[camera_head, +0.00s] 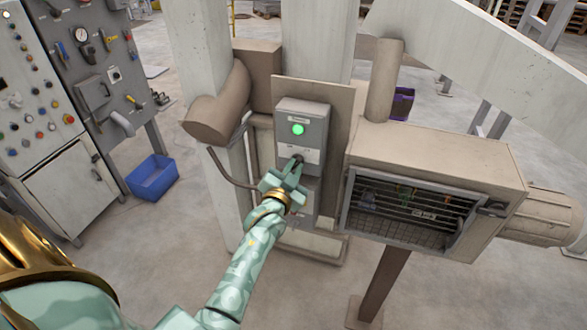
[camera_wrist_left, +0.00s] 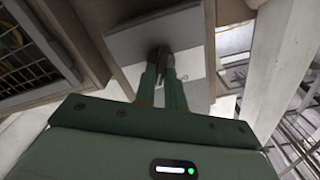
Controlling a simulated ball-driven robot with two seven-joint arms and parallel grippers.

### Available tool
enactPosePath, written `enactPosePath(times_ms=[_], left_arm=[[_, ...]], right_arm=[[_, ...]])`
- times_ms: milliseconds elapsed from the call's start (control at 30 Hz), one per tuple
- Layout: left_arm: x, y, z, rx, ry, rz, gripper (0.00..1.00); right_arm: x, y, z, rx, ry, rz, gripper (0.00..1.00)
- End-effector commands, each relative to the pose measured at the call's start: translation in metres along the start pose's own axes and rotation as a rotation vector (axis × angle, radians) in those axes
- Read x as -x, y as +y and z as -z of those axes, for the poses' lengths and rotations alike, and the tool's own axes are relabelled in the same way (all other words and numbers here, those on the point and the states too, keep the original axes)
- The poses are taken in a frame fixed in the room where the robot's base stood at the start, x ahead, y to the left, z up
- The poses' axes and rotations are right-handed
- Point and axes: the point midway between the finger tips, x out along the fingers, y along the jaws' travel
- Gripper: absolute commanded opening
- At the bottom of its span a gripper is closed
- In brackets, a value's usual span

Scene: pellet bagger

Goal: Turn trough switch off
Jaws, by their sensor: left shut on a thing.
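The trough switch is on a grey box (camera_head: 303,116) fixed to a tan plate on the post, in the middle of the head view. A green lamp (camera_head: 298,129) on the box is lit. My left gripper (camera_head: 297,163) is at the lower part of the box, with its fingers at the switch knob (camera_head: 298,158). In the left wrist view the two green fingers (camera_wrist_left: 162,78) are closed around the dark knob (camera_wrist_left: 157,55), in front of the grey box. The fingers partly cover the knob, and its exact angle is hard to tell. My right gripper is not in view.
A second grey box (camera_head: 306,192) sits just below, partly behind my left gripper. A beige machine housing with a grille (camera_head: 411,212) stands close on the right. A brown pipe (camera_head: 217,108) juts out at upper left. A blue bin (camera_head: 153,177) stands on the floor.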

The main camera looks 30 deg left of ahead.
Motion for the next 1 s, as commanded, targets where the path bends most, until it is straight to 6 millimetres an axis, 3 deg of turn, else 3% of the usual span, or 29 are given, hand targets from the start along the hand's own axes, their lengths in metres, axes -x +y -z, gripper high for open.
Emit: enactPosePath(times_ms=[367, 1000], left_arm=[[0.0, -0.002, 0.002, 0.168, -0.002, -0.001, 0.0], [0.0, -0.004, -0.001, 0.751, -0.004, -0.001, 0.0]], right_arm=[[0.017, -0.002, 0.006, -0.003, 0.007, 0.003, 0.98], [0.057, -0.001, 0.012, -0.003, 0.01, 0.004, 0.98]])
